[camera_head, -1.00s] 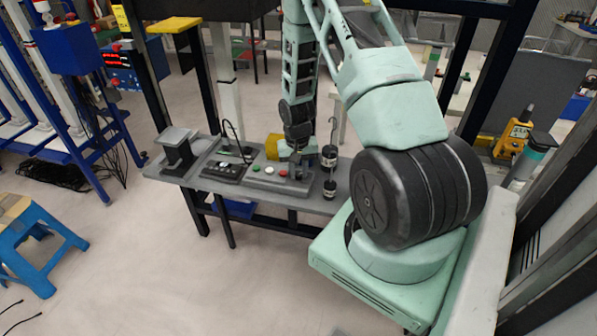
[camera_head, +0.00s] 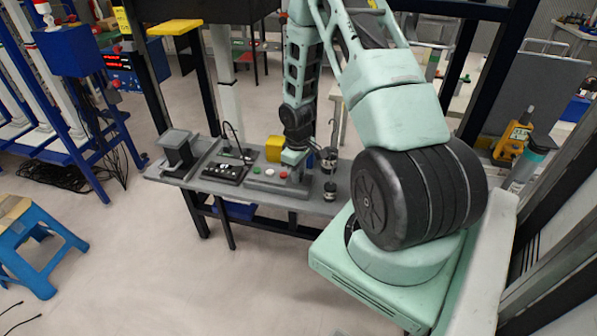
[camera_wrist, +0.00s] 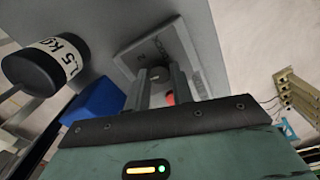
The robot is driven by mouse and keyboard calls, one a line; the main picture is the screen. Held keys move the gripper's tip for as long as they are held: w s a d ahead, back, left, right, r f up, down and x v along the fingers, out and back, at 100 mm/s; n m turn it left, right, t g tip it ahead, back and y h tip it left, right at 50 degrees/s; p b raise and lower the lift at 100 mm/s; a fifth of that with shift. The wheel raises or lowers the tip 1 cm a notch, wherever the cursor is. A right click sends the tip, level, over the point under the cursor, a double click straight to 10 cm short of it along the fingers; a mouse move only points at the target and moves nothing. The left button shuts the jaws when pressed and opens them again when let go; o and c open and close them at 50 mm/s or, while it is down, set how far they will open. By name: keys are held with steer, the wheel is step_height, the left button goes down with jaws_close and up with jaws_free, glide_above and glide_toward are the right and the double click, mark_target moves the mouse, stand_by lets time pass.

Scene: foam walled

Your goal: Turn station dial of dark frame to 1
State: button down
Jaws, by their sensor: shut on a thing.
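The control box (camera_head: 268,180) lies on the bench beside the dark frame, with small coloured buttons on top. In the wrist view its light grey panel (camera_wrist: 187,58) carries markings too small to read surely. My gripper (camera_wrist: 160,77) is shut on the dark station dial (camera_wrist: 158,73), whose top shows between the two fingers. In the head view my gripper (camera_head: 294,158) is down at the right part of the box, and the dial is hidden there. I cannot read the dial's setting.
A hanging weight marked 1.5 KG (camera_wrist: 45,62) is close beside my gripper in the wrist view. A yellow block (camera_head: 274,148) stands behind the box. A black panel (camera_head: 225,170) and a grey stand (camera_head: 178,152) are to its left.

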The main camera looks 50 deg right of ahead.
steer(key=shift+n, duration=0.6)
steer(key=c, duration=1.2)
jaws_free()
steer(key=shift+r, duration=0.1)
step_height(320, 180, up, 17)
steer(key=shift+a+r+b, duration=0.15)
steer(key=shift+b, duration=0.2)
